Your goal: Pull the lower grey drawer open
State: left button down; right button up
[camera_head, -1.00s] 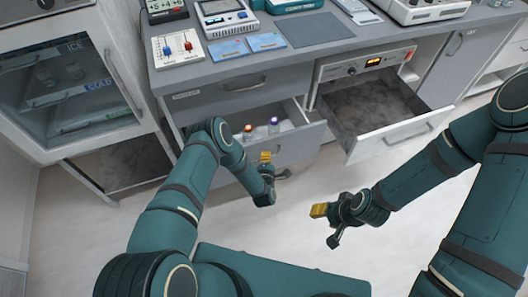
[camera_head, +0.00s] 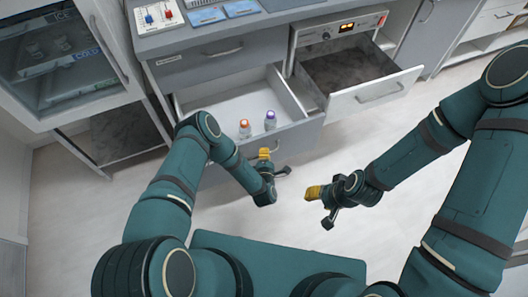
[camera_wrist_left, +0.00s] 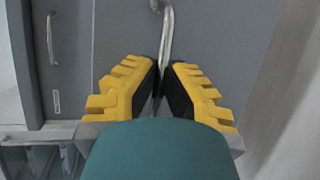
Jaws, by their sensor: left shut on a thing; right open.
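The lower grey drawer (camera_head: 300,136) stands well open in the head view, with its white inside showing. Two small bottles stand in it near the front, one with an orange cap (camera_head: 244,128) and one with a purple cap (camera_head: 270,120). My left gripper (camera_head: 274,164) is at the drawer front. In the left wrist view, its yellow-and-black fingers (camera_wrist_left: 161,95) are shut on the drawer's metal handle (camera_wrist_left: 166,30). My left arm hides part of the drawer. My right gripper (camera_head: 318,207) is open and empty over the floor, right of the left one.
A shut upper grey drawer (camera_head: 215,62) is above the open one. To the right, a white-fronted warming drawer (camera_head: 375,90) with a lit display also stands open. A glass-door cabinet (camera_head: 65,55) is at the left. The floor (camera_head: 440,190) at the right is clear.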

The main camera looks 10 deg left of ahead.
pick_arm(q)
jog(key=shift+s+d, duration=0.25)
jog(key=c, duration=1)
grip_release()
jog(key=v, duration=1.2)
